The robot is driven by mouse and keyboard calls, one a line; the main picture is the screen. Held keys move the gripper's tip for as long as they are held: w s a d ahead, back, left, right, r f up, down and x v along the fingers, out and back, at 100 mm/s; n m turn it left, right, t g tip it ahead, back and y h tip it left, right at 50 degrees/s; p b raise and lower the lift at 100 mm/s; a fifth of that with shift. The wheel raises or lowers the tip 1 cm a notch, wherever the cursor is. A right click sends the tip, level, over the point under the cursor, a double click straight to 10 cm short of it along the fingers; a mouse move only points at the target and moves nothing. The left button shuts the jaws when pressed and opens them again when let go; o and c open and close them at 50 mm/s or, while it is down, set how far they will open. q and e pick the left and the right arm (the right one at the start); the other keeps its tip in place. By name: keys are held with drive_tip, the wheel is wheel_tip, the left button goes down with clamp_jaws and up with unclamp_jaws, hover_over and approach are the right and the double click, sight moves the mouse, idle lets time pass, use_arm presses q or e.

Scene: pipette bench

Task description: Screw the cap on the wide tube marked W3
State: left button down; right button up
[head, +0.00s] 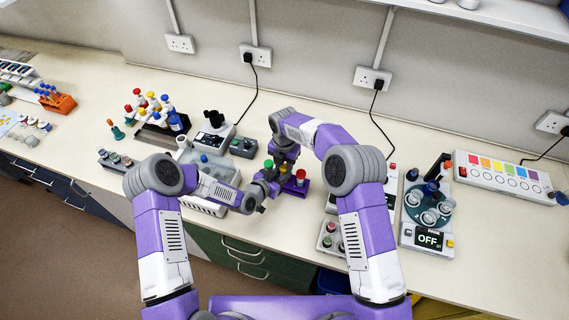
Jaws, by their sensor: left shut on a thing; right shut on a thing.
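A purple rack (297,190) stands at the middle of the bench, partly behind my arms. A red-capped tube (300,175) stands in it, and green caps (268,163) show beside my grippers. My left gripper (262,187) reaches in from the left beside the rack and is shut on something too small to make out. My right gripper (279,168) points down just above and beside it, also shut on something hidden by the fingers. I cannot read the W3 mark or tell which piece is the wide tube or its cap.
A bottle rack (160,130) with coloured caps stands behind left. The far right front bench is clear.

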drive_tip(key=shift+w+d+f, duration=0.1)
drive_tip(key=shift+d+f, duration=0.15)
drive_tip(key=shift+f, duration=0.45)
drive_tip(key=o, duration=0.7)
drive_tip(key=shift+c, duration=0.2)
wheel_tip(320, 180, up, 4)
drive_tip(key=shift+w+f, duration=0.1)
drive_tip(key=shift+a+r, duration=0.15)
drive_tip(key=shift+r, duration=0.15)
drive_tip(key=c, duration=0.5)
drive_tip(key=shift+r, duration=2.05)
